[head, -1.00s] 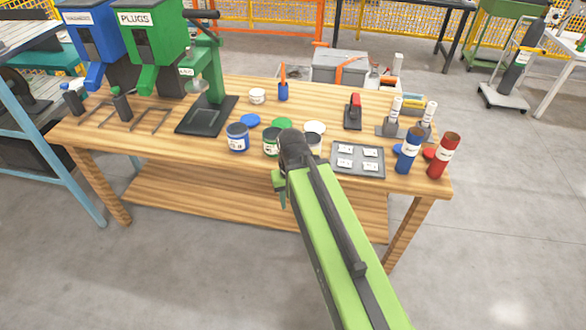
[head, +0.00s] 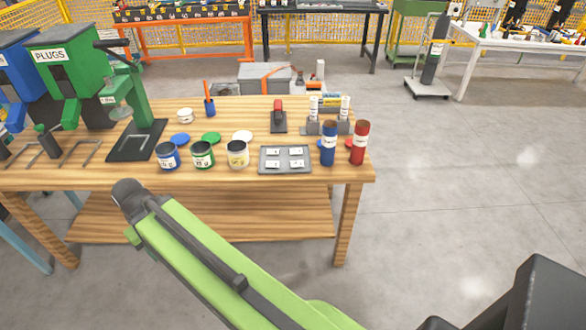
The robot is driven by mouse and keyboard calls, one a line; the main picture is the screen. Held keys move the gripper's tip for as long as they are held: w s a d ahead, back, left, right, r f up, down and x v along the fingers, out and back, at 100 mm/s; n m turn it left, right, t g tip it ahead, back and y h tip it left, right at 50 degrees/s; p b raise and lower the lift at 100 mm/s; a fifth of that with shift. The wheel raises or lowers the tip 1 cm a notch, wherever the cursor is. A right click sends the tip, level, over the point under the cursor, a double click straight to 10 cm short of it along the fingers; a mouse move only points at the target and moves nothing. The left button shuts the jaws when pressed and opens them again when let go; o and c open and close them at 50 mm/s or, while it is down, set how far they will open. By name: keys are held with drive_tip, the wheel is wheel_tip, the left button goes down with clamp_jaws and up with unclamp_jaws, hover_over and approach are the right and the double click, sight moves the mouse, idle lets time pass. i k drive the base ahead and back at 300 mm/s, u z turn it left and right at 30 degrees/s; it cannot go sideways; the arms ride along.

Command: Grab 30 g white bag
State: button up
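Several small white labelled packets lie on a grey tray (head: 263,168) near the front right of the wooden table. One is the front-left packet (head: 271,164), another the front-right packet (head: 297,163), and others lie behind, such as the back-right packet (head: 296,150). Their print is too small to read, so I cannot tell which is the 30 g bag. My green arm reaches up from the bottom of the picture to the table's front edge, left of the tray. Nothing covers the tray.
Open floor (head: 450,180) lies right of the table (head: 120,178).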

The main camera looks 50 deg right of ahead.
sight(294, 164)
drive_tip(key=z, duration=0.05)
drive_tip(key=i, duration=1)
drive_tip(key=u, duration=0.1)
